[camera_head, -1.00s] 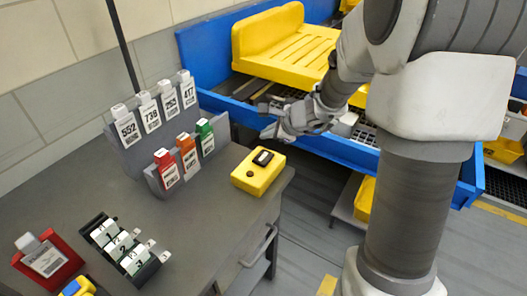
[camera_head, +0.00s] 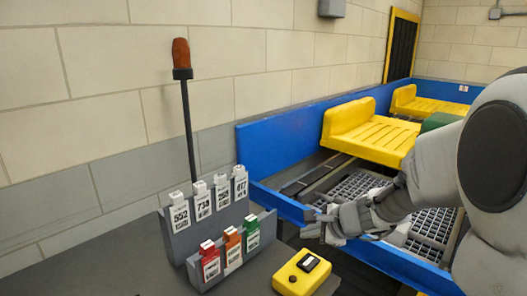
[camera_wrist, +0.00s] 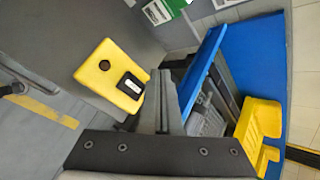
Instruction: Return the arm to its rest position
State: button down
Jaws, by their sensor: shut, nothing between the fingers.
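My arm comes in from the right in the head view. My gripper (camera_head: 318,226) is shut and empty, held in the air by the near blue edge of the conveyor (camera_head: 395,262). It also shows at the middle of the wrist view (camera_wrist: 160,88), with its fingers together. The fingertips are right of the tag rack and above and beyond the yellow box (camera_head: 302,273). The yellow box, with a black display on top, also lies left of the fingers in the wrist view (camera_wrist: 100,72).
A grey rack (camera_head: 178,240) holds several numbered tags on the table. A pole with an orange-brown top (camera_head: 181,52) stands behind it. Yellow trays (camera_head: 375,135) sit on the blue-walled conveyor. The pale block wall (camera_head: 90,90) closes the back.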

jog(key=s+a+r+n+g+p, duration=0.2)
jog(key=s+a+r+n+p, duration=0.15)
jog(key=s+r+n, duration=0.9)
jog(key=s+d+r+n+h+p, duration=0.1)
jog(key=s+d+n+h, duration=0.1)
jog(key=s, duration=0.4)
jog(key=s+d+r+n+h+p, duration=0.1)
jog(key=s+d+n+h, duration=0.1)
jog(key=s, duration=0.5)
jog(key=shift+s+d+r+n+h+p, duration=0.2)
jog(key=shift+d+r+n+h+p, duration=0.3)
jog(key=shift+n, duration=0.55)
jog(key=shift+d+f, duration=0.1)
